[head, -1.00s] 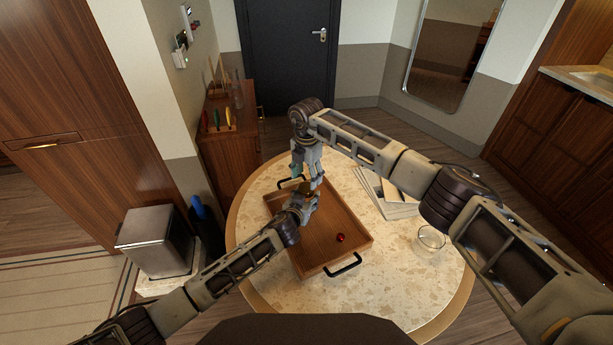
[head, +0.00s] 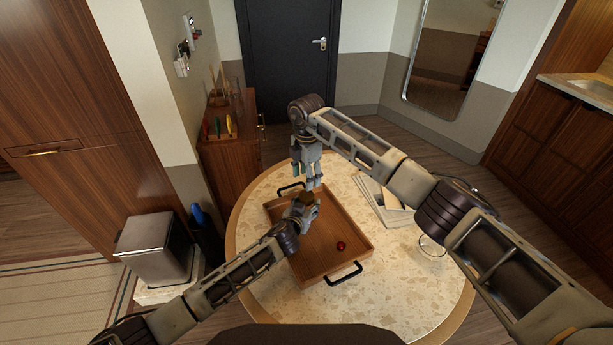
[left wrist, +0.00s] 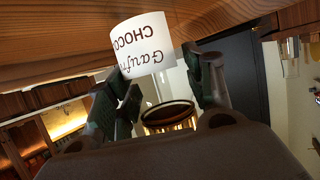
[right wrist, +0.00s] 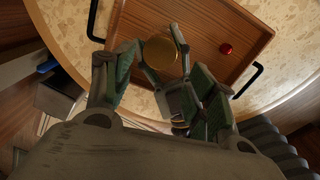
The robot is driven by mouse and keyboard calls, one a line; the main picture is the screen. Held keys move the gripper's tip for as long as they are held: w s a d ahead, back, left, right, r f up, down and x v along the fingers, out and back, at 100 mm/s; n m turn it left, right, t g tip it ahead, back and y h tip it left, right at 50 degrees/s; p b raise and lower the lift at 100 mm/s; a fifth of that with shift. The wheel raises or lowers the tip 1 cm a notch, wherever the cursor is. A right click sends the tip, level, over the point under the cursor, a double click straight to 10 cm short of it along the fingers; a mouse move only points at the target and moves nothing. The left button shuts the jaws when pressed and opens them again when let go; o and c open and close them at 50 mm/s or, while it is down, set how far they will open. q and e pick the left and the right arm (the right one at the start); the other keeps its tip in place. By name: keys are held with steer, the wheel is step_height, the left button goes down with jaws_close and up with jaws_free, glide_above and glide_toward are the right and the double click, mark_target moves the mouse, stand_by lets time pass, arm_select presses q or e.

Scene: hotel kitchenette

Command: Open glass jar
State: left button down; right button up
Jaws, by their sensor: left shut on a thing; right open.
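The glass jar (left wrist: 143,45) has a white label with upside-down dark lettering in the left wrist view. Its round gold-rimmed lid (left wrist: 170,117) is on the near end there, and the gold lid top (right wrist: 160,53) faces me in the right wrist view. My left gripper (head: 303,207) is shut around the jar and holds it over the wooden tray (head: 335,222). My right gripper (head: 309,180) is open just above the lid, pointing down. In the right wrist view its fingers stand on both sides of the lid and left gripper, and contact cannot be told.
A small red object (head: 341,246) lies in the tray, which has black handles, on the round stone table (head: 390,290). Papers or books (head: 392,208) lie right of the tray. A clear glass (head: 431,246) stands partly behind my right arm. A metal bin (head: 155,248) is at left.

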mark_target(306, 195)
steer(key=shift+f, duration=0.15)
steer(key=shift+f, duration=3.85)
steer(key=shift+c, duration=0.4)
steer(key=c, duration=0.8)
steer(key=shift+n, duration=1.6)
